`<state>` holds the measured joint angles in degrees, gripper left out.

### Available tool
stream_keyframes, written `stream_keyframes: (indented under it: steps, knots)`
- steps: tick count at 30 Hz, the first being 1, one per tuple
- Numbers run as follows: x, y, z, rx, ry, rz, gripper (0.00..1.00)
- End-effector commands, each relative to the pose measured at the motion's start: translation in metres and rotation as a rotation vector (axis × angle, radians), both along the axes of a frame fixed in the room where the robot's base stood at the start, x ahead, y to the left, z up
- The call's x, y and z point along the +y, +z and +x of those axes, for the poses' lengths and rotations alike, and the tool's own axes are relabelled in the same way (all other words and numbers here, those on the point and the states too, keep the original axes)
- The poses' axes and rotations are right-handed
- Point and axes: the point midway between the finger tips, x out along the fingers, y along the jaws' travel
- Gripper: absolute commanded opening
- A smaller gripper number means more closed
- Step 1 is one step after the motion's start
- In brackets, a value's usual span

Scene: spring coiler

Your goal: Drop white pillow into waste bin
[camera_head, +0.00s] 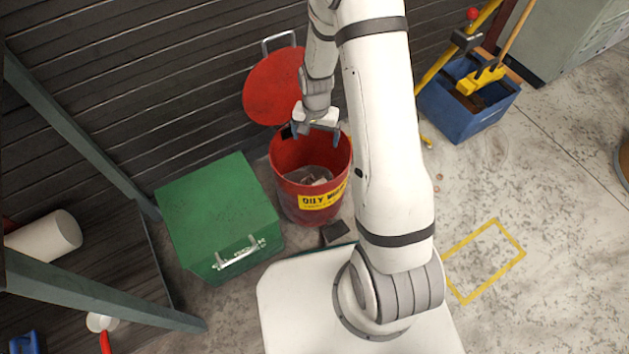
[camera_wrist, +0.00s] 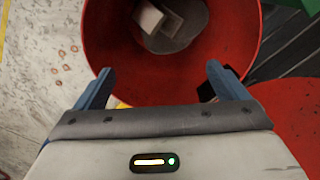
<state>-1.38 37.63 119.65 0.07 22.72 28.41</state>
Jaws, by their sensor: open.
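The red waste bin (camera_head: 300,207) stands open on the floor near the middle of the head view, with a yellow label on its front. My gripper (camera_head: 314,131) is over the back part of the bin's opening, pointing down. In the wrist view my gripper's (camera_wrist: 159,70) two blue-grey fingers are spread wide with nothing between them. Below them the bin's red inner wall (camera_wrist: 225,45) shows. A whitish blocky piece (camera_wrist: 149,19) lies at the bottom of the bin, apart from my fingers. I cannot tell for certain that it is the white pillow.
The bin's round red lid (camera_head: 272,85) is swung up behind it. A green metal box (camera_head: 215,215) stands left of the bin. A blue tub (camera_head: 465,115) with tools is at the right. A white roll (camera_head: 45,236) lies at the far left. Floor at right is mostly clear.

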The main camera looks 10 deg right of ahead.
Motion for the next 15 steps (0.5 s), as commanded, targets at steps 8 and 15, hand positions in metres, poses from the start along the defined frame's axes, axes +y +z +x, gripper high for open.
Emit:
stream_keyframes:
  steps: [8, 15]
  knots:
    - [0.000, 0.006, 0.000, -0.001, 0.000, 0.000, 0.93]
    - [0.000, 0.047, 0.002, -0.004, 0.000, 0.000, 0.93]
